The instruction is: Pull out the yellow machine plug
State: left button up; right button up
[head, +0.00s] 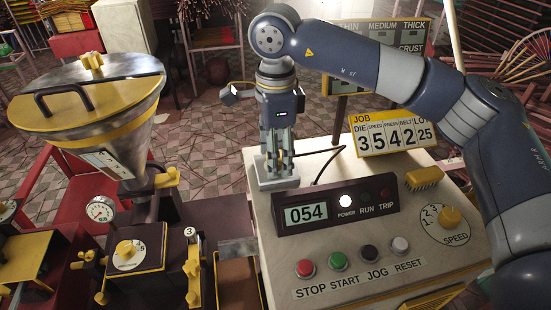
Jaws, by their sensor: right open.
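My right gripper (279,164) points down over a pale outlet block (279,184) at the back left corner of the control console. Its fingers are apart, one on each side of a small yellowish part (283,156), which looks like the yellow plug. The fingers hide most of it, and I cannot tell whether they touch it. A dark cable (319,172) runs beside the outlet block behind the display. My left gripper is not in view.
Tiled floor lies behind.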

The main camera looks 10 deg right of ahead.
grip_shut()
jog(key=shift+r, duration=0.15)
jog(key=shift+r+p, duration=1.6)
jog(key=shift+r, duration=1.3)
